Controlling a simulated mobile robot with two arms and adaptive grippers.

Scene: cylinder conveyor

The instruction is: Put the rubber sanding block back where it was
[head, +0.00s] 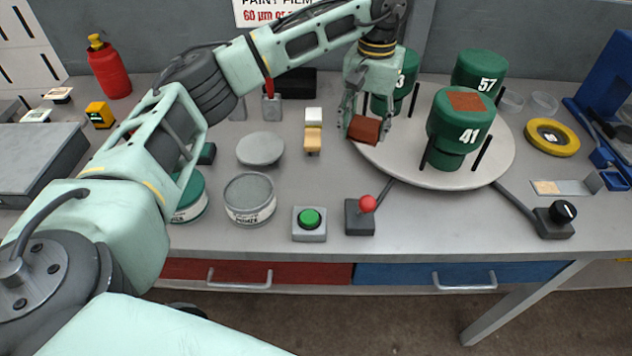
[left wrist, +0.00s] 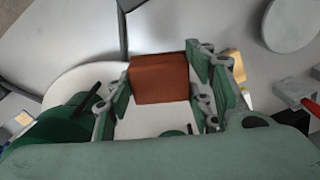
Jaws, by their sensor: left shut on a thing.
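The rubber sanding block is a reddish-brown block (head: 364,130) held at the left edge of the round white turntable (head: 400,168). My left gripper (head: 366,122) points down and is shut on it, with a finger on either side. In the left wrist view the block (left wrist: 160,78) sits between the two fingers (left wrist: 160,90), with the turntable rim and grey bench below it. I cannot tell how high the block is above the surface. My right gripper is not in view.
Green cylinders stand on the turntable, marked 41 (head: 460,125) and 57 (head: 480,70), with dark upright pins around them. A brown patch lies on top of cylinder 41. A red-knobbed lever (head: 366,205), green button (head: 309,218) and grey tin (head: 250,198) stand in front. Bare bench lies between them.

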